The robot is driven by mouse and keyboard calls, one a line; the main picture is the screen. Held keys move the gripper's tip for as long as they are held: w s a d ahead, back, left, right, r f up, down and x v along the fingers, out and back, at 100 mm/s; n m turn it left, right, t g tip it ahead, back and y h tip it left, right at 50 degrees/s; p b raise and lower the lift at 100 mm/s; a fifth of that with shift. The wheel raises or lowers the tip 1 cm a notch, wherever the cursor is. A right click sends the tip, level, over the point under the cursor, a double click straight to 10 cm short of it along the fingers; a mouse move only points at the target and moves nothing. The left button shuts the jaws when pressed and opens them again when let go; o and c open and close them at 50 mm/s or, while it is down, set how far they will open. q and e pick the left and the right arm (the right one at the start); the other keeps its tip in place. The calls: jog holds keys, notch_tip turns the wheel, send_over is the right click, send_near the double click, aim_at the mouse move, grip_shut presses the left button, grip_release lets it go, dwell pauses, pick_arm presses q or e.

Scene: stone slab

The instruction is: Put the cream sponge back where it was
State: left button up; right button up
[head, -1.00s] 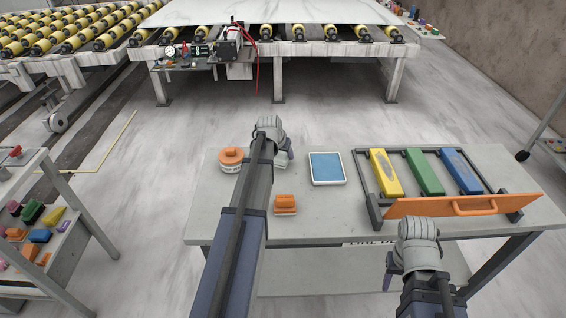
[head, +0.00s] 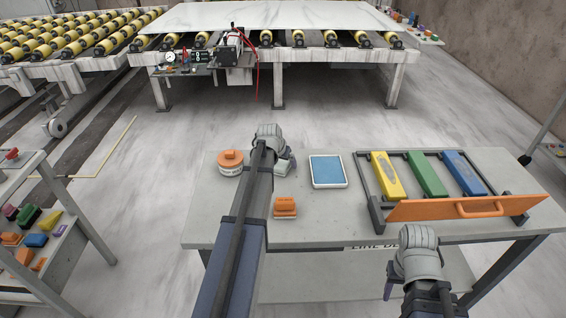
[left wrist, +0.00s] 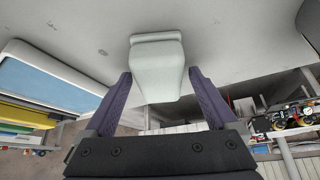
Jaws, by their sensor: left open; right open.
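The cream sponge (left wrist: 157,72) is a pale block with a wider rim at the end against the grey table top in the left wrist view. My left gripper (left wrist: 160,80) is open, with one purple finger on each side of the sponge; contact cannot be told. In the head view my left wrist hides most of this spot, and a pale piece shows beside it (head: 288,164). My right gripper (head: 389,287) is open and empty by the table's front edge, its fingers partly hidden.
On the table (head: 335,215) are an orange-topped round tub (head: 230,164), an orange-handled block (head: 285,207) and a blue-topped white tray (head: 328,170). At right, a rack (head: 372,208) holds yellow, green and blue bars behind an orange panel (head: 465,208).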

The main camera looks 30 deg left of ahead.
pick_arm(q)
jog(key=shift+p+v, duration=0.8)
jog(key=shift+v, duration=0.05)
jog(key=a+p+v, duration=0.1)
jog(key=p+v, duration=0.8)
jog(key=v, duration=0.1)
jog(key=shift+d+r, duration=0.3)
jog(key=shift+d, duration=0.15)
